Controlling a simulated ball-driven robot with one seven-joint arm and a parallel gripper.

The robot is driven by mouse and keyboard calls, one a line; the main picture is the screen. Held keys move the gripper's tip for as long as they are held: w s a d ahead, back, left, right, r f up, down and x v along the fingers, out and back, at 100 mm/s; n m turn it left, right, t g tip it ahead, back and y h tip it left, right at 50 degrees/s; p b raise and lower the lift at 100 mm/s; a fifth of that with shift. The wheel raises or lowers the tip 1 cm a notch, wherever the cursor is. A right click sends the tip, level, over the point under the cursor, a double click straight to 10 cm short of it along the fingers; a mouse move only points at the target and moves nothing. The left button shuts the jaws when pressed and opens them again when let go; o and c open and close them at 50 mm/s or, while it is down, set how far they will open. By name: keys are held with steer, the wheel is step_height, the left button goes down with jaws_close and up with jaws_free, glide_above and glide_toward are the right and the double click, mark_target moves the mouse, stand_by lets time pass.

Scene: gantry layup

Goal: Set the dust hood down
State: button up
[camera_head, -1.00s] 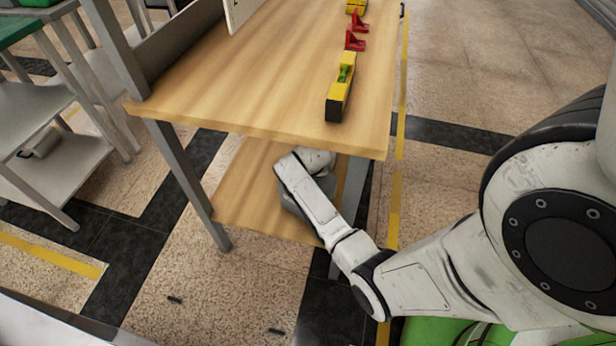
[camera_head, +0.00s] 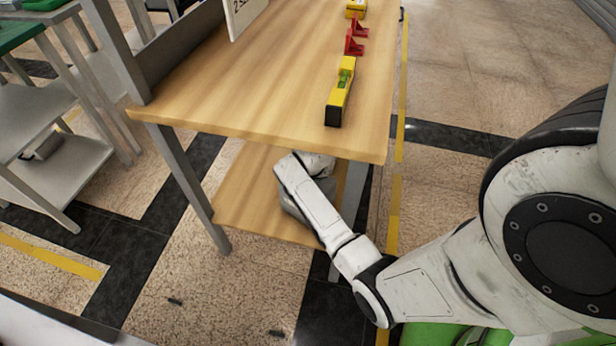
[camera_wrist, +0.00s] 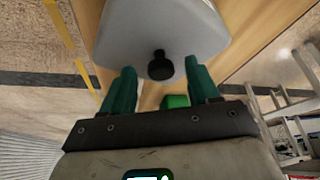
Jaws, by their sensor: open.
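The dust hood (camera_wrist: 160,28) is a grey, smooth shell with a black knob (camera_wrist: 161,66) in the wrist view. In the head view its grey side (camera_head: 292,205) shows on the lower wooden shelf (camera_head: 240,212), mostly covered by my arm and the tabletop. My gripper (camera_wrist: 160,70) has two green fingers. It is open, with one finger on each side of the knob and a visible gap to both. In the head view the fingers are hidden. Whether the hood's whole rim rests on the shelf cannot be seen.
The wooden tabletop (camera_head: 240,95) overhangs the shelf. It carries a yellow level (camera_head: 341,90), red brackets (camera_head: 355,38) and a white sign (camera_head: 243,14). A grey table leg (camera_head: 187,185) stands left of the shelf. A green block (camera_wrist: 175,101) shows between the fingers.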

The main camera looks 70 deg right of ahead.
steer(key=p+v, duration=0.1)
steer(key=v, duration=0.4)
steer(key=shift+a+r, duration=0.1)
steer(key=shift+r, duration=0.1)
steer(key=shift+a, duration=0.1)
